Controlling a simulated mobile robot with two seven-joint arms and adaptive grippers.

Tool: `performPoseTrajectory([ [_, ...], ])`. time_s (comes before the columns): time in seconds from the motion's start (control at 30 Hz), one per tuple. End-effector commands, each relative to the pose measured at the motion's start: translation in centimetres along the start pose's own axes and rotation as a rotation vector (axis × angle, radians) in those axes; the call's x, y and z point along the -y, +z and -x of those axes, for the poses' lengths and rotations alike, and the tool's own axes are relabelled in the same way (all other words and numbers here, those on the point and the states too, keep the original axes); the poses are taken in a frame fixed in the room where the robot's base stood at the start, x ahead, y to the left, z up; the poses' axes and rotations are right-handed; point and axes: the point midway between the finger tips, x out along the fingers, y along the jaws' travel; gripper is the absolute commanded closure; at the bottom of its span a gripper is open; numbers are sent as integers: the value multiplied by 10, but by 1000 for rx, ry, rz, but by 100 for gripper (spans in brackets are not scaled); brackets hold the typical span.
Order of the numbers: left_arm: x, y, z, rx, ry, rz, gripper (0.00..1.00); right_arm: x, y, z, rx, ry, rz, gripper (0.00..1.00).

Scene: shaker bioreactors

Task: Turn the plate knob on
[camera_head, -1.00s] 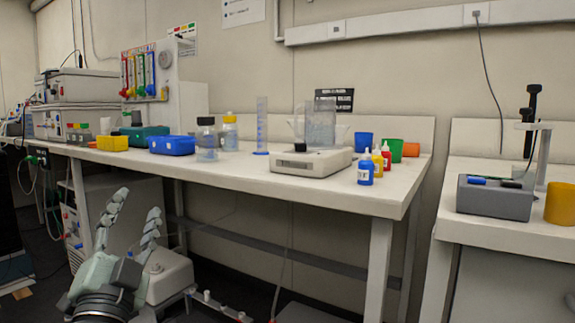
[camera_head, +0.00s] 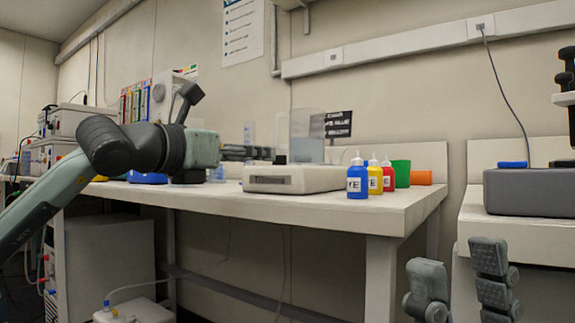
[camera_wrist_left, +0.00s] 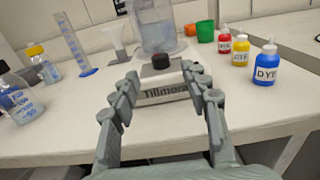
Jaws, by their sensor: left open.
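The white plate (camera_head: 295,180) stands on the long bench, with a clear beaker (camera_head: 307,135) on top. In the left wrist view, the plate's black knob (camera_wrist_left: 160,62) sits on its top near the front, with the beaker (camera_wrist_left: 158,25) behind it. My left gripper (camera_wrist_left: 160,76) is open, its fingertips apart in front of the knob and on either side of it in the picture; I see no contact. My right gripper (camera_head: 455,285) is low at the right, fingers apart and empty.
Blue (camera_head: 357,182), yellow and red dye bottles stand right of the plate, with a green cup (camera_head: 401,172) behind. A graduated cylinder (camera_wrist_left: 78,50) and capped bottles are on the left in the wrist view. A grey box (camera_head: 530,190) is on the right bench.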

Motion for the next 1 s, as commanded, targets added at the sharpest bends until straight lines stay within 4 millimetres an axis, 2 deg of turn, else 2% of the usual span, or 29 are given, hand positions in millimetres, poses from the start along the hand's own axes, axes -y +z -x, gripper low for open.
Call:
performPoseTrajectory([
  [0.17, -1, 1, -18, -1, 4, -2, 54, 0, -1, 0, -7, -2, 0, 60],
  [0.5, 0, 0, -68, -1, 3, -2, 54, 1, 0, 0, -8, -9, 2, 60],
  [0.67, 0, 1, -77, 0, 2, -3, 54, 1, 0, 0, -8, -10, 3, 60],
  [0.9, 0, 0, -77, 0, 2, -3, 54, 1, 0, 0, -7, -10, 3, 60],
  [1.0, 0, 0, -77, 0, 2, -3, 67, 1, 0, 0, -7, -10, 3, 60],
])
